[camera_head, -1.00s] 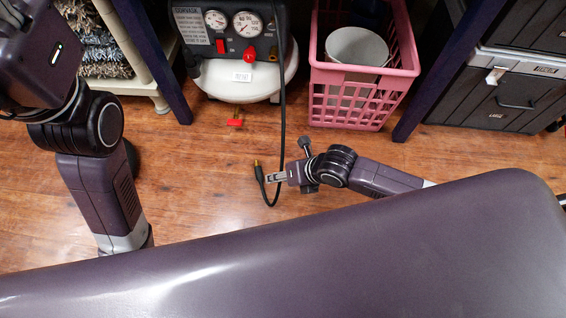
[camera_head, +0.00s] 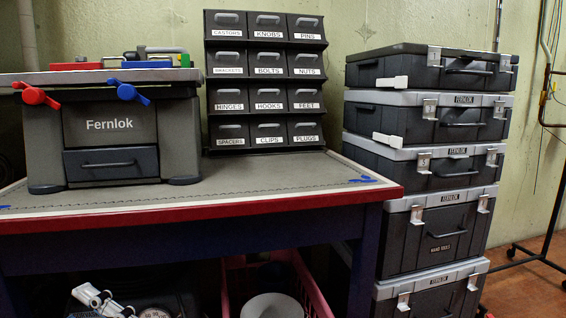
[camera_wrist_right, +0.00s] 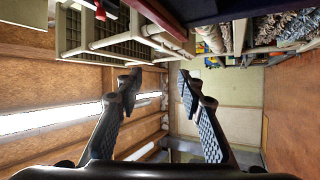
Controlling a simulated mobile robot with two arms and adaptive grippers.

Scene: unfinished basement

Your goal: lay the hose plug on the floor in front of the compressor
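The hose plug and its hose are not visible in either current view. In the head view the compressor shows only as the top of a gauge (camera_head: 155,312) under the workbench, cut off by the lower edge. The floor in front of it is out of that view.
The workbench (camera_head: 290,193) carries a Fernlok tool chest (camera_head: 110,135) and a drawer cabinet (camera_head: 266,85). A pink crate (camera_head: 308,285) holding a white bucket stands below. Stacked black cases (camera_head: 440,165) stand at the right. Folded rugs (camera_wrist_right: 255,28) show in the wrist view.

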